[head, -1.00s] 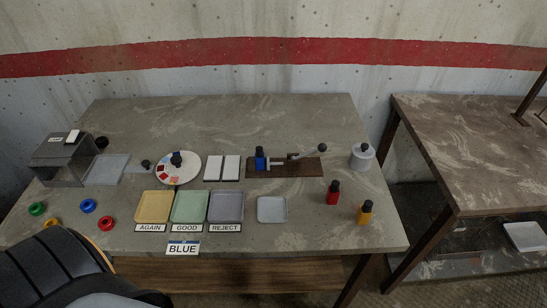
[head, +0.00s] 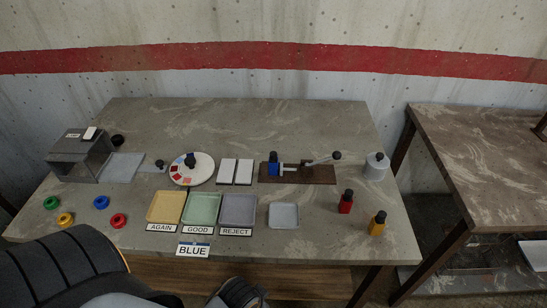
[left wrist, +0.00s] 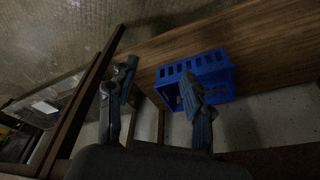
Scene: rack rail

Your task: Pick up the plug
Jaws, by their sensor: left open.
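No single object is clearly marked as the plug. Black-topped pieces on the table may be plugs: a red one (head: 345,204) and a yellow one (head: 377,225) stand upright at the right, and a blue one (head: 273,168) sits at the left end of a clamp on a brown board (head: 310,175). My left gripper (left wrist: 157,95) is open and empty in the left wrist view, pointing toward the table's wooden lower part and a blue crate (left wrist: 222,72). In the head view my left arm is at the bottom left, well away from these pieces. My right gripper is out of view.
Yellow (head: 164,208), green (head: 201,210) and purple (head: 238,210) trays, labelled AGAIN, GOOD and REJECT, line the front above a BLUE sign (head: 193,250). A small grey tray (head: 284,215) stands right of them. Coloured rings (head: 101,203) lie left.

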